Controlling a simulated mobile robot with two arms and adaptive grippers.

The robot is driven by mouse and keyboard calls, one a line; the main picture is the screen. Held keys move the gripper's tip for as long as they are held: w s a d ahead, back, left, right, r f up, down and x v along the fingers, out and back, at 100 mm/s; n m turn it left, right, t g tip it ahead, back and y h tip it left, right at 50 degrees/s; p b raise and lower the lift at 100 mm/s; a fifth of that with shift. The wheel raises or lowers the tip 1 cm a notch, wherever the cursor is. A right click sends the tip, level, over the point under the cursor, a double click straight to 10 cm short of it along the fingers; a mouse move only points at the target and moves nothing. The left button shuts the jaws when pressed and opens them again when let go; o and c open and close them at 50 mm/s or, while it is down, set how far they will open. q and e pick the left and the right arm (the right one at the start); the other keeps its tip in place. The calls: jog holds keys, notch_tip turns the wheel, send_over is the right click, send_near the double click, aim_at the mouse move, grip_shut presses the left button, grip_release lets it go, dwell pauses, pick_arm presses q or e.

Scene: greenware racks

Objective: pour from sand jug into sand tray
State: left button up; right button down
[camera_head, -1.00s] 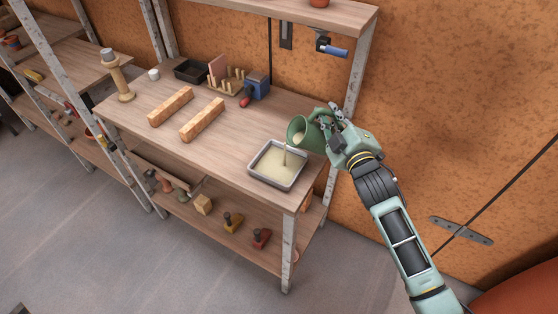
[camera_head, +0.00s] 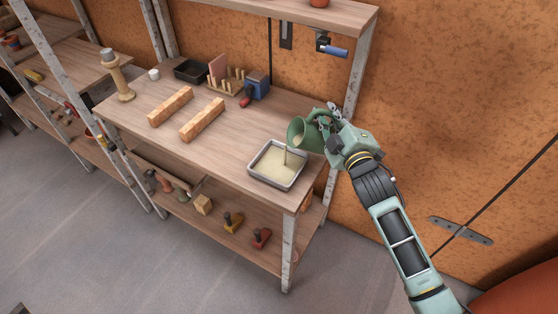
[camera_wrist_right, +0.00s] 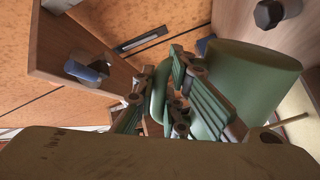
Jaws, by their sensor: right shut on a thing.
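My right gripper (camera_head: 328,122) is shut on the green sand jug (camera_head: 298,133) and holds it tilted above the right end of the workbench. The jug's mouth faces left and down, and a thin stream of pale sand (camera_head: 285,158) falls from its lip. The sand tray (camera_head: 261,178) is a grey metal rectangle on the bench under the jug, with pale sand (camera_head: 270,166) spread across it. In the right wrist view the jug (camera_wrist_right: 255,80) shows beside the fingers (camera_wrist_right: 172,95). My left gripper is not in view.
Two brick-like bars (camera_head: 202,120) lie mid-bench. Behind them stand a dark tray (camera_head: 189,72), a peg rack (camera_head: 228,85) and a blue box (camera_head: 257,85). A metal post (camera_head: 357,60) rises behind the jug. Bare bench top lies left of the tray.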

jog(key=shift+a+r+n, duration=0.15)
jog(key=shift+a+n, duration=0.2)
jog(key=shift+n, duration=0.15)
dwell(0.9)
jog(key=d+m, duration=0.1)
jog(key=m, duration=0.1)
jog(key=d+f+m, duration=0.1)
jog(key=m, duration=0.1)
jog(key=shift+w, duration=0.1)
jog(key=shift+w+d+f+m, duration=0.1)
jog(key=shift+d+f+m, duration=0.4)
jog(key=shift+m, duration=0.4)
jog(key=d+f+m, duration=0.4)
jog(key=d+m, duration=0.1)
jog(key=m, duration=0.2)
jog(key=shift+w+f, duration=0.4)
jog(key=shift+w, duration=0.05)
jog(key=shift+a, duration=0.1)
